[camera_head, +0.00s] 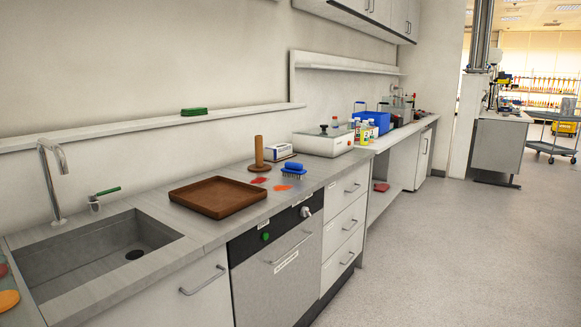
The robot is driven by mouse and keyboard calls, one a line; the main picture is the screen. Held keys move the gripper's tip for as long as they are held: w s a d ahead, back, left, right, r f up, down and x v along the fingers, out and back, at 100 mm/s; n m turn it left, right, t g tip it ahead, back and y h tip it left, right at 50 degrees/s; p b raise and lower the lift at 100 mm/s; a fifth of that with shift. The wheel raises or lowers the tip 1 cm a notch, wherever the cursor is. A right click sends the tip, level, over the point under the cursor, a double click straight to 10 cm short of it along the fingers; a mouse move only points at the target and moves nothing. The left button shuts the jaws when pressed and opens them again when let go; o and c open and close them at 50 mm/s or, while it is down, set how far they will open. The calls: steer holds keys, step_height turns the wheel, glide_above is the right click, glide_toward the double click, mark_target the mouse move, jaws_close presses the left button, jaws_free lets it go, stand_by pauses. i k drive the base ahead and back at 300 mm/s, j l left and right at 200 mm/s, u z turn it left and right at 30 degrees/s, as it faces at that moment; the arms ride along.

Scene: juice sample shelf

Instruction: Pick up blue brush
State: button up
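A blue brush (293,169) with dark bristles sits on the grey counter (243,213), right of the brown tray and near the counter's front edge. An orange-red flat piece (282,187) lies just in front of it, and another red flat piece (259,180) lies to its left. A white box (279,152) stands behind it. My gripper is not in view.
A brown tray (204,211) and a wooden upright post (259,155) stand left of the brush. A white device (323,143) stands behind right. A sink (95,262) with a tap (50,184) is at left. A green brush (194,111) lies on the wall ledge. The floor (436,250) at right is clear.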

mark_target(293, 169)
steer(key=i+l+u, duration=0.25)
steer(key=i+l, duration=0.15)
steer(key=i+l+u, duration=0.3)
steer(key=i+l, duration=0.25)
steer(key=i+l+u, duration=0.25)
steer(key=i+l, duration=0.2)
steer(key=l, duration=0.2)
